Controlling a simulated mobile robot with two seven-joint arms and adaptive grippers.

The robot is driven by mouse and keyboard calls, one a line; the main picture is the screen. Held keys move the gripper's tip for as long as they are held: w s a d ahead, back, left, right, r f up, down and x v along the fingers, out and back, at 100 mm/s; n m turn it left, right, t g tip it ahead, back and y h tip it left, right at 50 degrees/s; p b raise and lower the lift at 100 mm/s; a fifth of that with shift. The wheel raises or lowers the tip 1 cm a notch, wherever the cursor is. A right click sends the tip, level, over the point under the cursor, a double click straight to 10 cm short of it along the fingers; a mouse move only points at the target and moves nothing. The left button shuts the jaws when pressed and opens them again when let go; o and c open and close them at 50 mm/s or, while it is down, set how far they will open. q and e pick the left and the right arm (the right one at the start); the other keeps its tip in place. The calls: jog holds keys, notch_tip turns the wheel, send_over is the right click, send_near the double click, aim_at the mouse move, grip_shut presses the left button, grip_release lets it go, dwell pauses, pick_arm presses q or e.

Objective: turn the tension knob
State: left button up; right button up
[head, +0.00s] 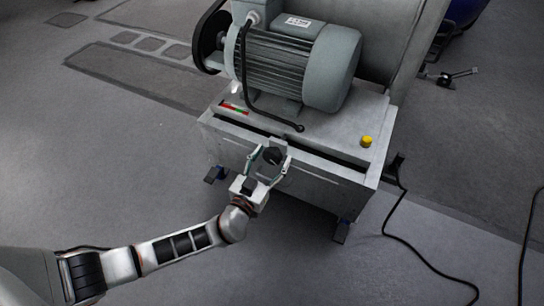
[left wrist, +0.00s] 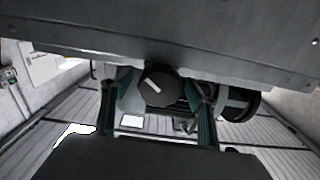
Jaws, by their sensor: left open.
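The tension knob (head: 273,155) is a round black knob on the front of the grey machine base. In the left wrist view the knob (left wrist: 160,86) shows a white pointer line slanting down to the right. My left gripper (head: 271,161) is open, with one finger on each side of the knob. In the left wrist view my left gripper (left wrist: 166,95) shows gaps between its fingers and the knob, and I see no clear contact. My right gripper is in neither view.
A grey electric motor (head: 295,62) sits on the machine base (head: 325,175). A yellow button (head: 366,141) and a red-green gauge strip (head: 235,108) are on the top. A black cable (head: 405,240) runs over the floor at right. The floor in front is clear.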

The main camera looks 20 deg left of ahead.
pick_arm(q)
jog(key=s, duration=1.1)
jog(key=shift+s+a, duration=0.25)
jog(key=shift+s, duration=0.1)
jog(key=shift+w, duration=0.1)
